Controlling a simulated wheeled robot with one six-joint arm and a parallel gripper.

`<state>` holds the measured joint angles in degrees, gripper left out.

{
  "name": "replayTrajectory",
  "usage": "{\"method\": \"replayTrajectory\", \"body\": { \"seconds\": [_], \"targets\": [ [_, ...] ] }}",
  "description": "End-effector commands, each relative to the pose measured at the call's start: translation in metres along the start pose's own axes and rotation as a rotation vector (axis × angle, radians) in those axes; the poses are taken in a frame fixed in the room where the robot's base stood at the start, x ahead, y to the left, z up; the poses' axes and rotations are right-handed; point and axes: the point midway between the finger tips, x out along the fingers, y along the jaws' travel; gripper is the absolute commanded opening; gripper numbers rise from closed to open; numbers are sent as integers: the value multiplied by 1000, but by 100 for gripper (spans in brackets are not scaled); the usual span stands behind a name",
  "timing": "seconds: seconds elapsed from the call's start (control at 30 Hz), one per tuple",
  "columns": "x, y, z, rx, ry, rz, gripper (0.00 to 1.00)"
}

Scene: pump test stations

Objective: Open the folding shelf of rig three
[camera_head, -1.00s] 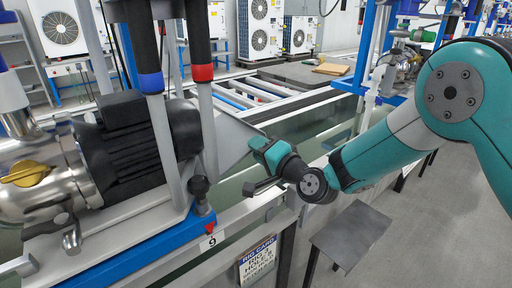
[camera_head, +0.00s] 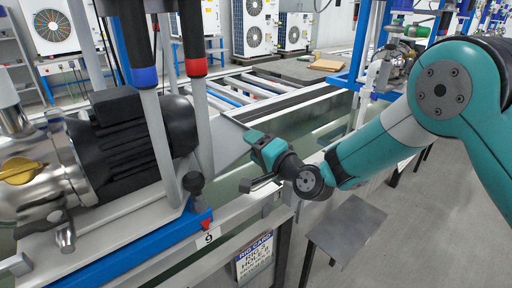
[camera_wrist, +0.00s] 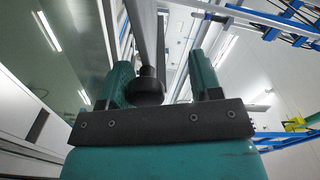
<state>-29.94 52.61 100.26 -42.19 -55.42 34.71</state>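A flat grey panel (camera_head: 346,230), which looks like a folding shelf, sits below the rig rail right of the rig card. It lies roughly flat; I cannot tell whether it is rig three's. My gripper (camera_head: 258,161) is above and left of this panel, beside the rail, apart from it. In the wrist view my gripper (camera_wrist: 162,82) has its two teal fingers spread. A black knob (camera_wrist: 149,88) shows between them, nearer the left finger; I cannot tell its distance. Nothing is visibly clamped.
A pump with a black motor (camera_head: 140,140) stands left on a blue frame (camera_head: 130,255) tagged 9. A black-knobbed post (camera_head: 194,183) stands at its corner. A rig card (camera_head: 253,258) hangs below; its number is unclear. Grey floor (camera_head: 420,240) at right is free.

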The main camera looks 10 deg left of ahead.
Motion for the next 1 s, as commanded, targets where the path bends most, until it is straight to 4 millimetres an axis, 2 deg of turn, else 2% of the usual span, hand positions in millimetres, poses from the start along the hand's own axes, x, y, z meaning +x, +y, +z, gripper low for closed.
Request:
{"method": "replayTrajectory", "body": {
  "seconds": [0.13, 0.27, 0.7, 0.83, 1.0],
  "targets": [
    [-6, 0, 0, 0, 0, -1, 57],
    [-24, 2, -1, 2, 2, 1, 57],
    [-133, 7, 1, 4, 4, 3, 57],
    [-156, 5, 0, 2, 3, 1, 57],
    [-171, 2, 0, 0, 1, 0, 57]
  ]
}}
